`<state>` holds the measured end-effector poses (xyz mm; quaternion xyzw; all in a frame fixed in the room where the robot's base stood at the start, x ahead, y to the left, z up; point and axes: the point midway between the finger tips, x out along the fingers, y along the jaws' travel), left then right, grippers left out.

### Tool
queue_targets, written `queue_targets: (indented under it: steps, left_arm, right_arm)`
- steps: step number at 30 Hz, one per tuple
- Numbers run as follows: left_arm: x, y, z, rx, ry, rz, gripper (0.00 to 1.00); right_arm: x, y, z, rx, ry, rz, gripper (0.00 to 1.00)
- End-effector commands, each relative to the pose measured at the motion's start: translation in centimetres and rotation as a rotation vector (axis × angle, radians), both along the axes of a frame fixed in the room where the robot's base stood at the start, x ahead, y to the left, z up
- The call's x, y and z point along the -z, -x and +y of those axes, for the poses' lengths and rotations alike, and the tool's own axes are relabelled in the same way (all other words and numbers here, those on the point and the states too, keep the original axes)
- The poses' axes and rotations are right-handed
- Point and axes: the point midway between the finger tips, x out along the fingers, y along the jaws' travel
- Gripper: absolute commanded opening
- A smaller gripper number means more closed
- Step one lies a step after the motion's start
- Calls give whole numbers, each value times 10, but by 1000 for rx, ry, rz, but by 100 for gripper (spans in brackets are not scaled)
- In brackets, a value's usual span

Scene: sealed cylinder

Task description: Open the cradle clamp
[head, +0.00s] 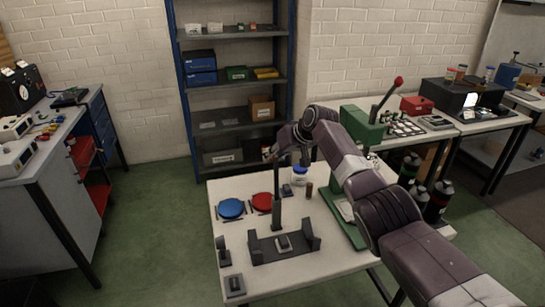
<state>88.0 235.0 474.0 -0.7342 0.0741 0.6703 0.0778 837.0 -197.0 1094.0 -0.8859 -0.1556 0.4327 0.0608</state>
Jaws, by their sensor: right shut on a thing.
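The cradle (262,252) is a dark grey base with two raised ends and a small block in its middle, on the white table. A dark upright bar (277,208), which looks like the clamp's lever, stands at the cradle's back edge. My right gripper (271,154) is at the top of this bar and is shut on it; the fingertips are small and dark here. My right arm comes in from the right over the table. I cannot tell how the bar joins the cradle. My left gripper is not in view.
Several dark bottles (438,203) stand at right. Shelves (233,101) stand behind.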

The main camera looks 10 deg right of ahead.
Motion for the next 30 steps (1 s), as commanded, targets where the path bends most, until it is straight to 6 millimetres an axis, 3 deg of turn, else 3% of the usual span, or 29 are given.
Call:
queue_targets:
  steps: [2,3,7,20,30]
  left_arm:
    - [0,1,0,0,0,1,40]
    - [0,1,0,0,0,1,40]
    - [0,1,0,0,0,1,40]
    - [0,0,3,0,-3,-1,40]
    - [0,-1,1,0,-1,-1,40]
  right_arm:
    - [9,4,-1,-2,6,17,0]
    - [9,4,-1,-2,6,18,22]
    - [9,4,-1,-2,5,16,37]
    - [0,4,-3,0,1,8,37]
    - [-27,25,-15,-1,2,7,37]
